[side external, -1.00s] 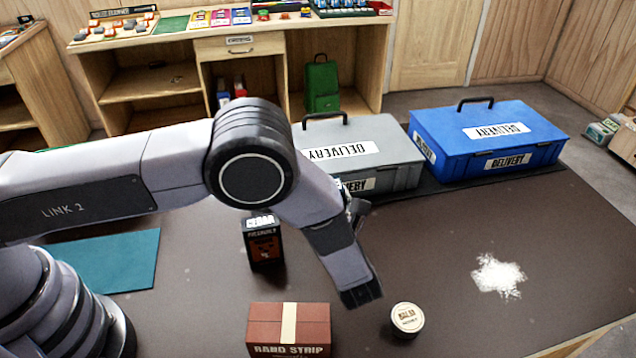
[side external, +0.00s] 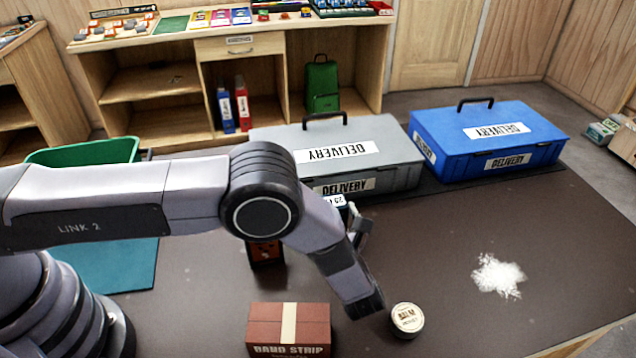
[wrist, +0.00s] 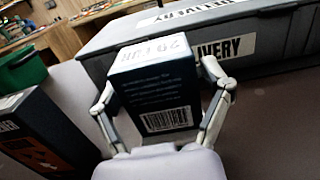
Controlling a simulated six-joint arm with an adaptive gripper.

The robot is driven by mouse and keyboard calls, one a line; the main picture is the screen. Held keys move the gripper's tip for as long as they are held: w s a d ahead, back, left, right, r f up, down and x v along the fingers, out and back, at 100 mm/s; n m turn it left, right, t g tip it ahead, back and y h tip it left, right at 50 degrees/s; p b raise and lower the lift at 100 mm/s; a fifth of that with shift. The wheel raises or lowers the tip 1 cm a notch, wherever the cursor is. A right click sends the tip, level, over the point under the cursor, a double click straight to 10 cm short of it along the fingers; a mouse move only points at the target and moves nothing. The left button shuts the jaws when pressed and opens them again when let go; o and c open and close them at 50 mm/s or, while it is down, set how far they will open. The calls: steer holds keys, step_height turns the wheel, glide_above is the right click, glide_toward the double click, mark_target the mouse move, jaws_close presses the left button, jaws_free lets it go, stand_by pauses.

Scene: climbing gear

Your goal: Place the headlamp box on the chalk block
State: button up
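A dark blue box with a barcode and a pale printed top, which I take for the headlamp box (wrist: 155,97), stands between the fingers of my gripper (wrist: 156,82). Both fingers press its sides. In the side view, only its pale top (side external: 335,201) shows beside my arm, in front of the grey case; my gripper (side external: 359,228) is partly hidden there. A dark box with an orange panel, possibly the chalk block (side external: 266,252), stands left of it, its upper part hidden by my arm. It also shows at the left of the wrist view (wrist: 38,128). I cannot read its name.
A grey delivery case (side external: 395,162) and a blue one (side external: 540,140) stand at the back. A red-brown band strip box (side external: 265,325) and a round tin (side external: 407,319) are at the front. White powder (side external: 498,276) lies at right. A green bin (side external: 85,152) stands back left.

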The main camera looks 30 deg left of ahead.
steer(key=shift+o, duration=0.3)
steer(key=shift+r, duration=0.2)
steer(key=v, duration=1.1)
steer(key=shift+s+d, duration=0.15)
steer(key=shift+d, duration=0.05)
steer(key=shift+r, duration=0.35)
steer(key=w+a+r+n+g, duration=0.2)
steer(key=a+r+n+g, duration=0.25)
steer(key=r, duration=0.25)
steer(key=w+a+r+n+g, duration=0.2)
steer(key=a+r+n+g, duration=0.1)
steer(key=a+r, duration=0.3)
steer(key=s+a+r+n+g+h, duration=0.4)
steer(key=a+r+n, duration=0.2)
steer(key=a+r, duration=0.5)
steer(key=s+a+r+n+h, duration=0.5)
steer(key=s+a+r+n, duration=0.3)
steer(key=s, duration=0.4)
steer(key=s+a+r+n+t+h, duration=0.1)
steer(key=s+n+t+h, duration=0.2)
steer(key=s, duration=0.8)
steer(key=shift+a+r+n+t+h, duration=0.35)
steer(key=shift+n+t, duration=0.3)
steer(key=shift+n, duration=0.6)
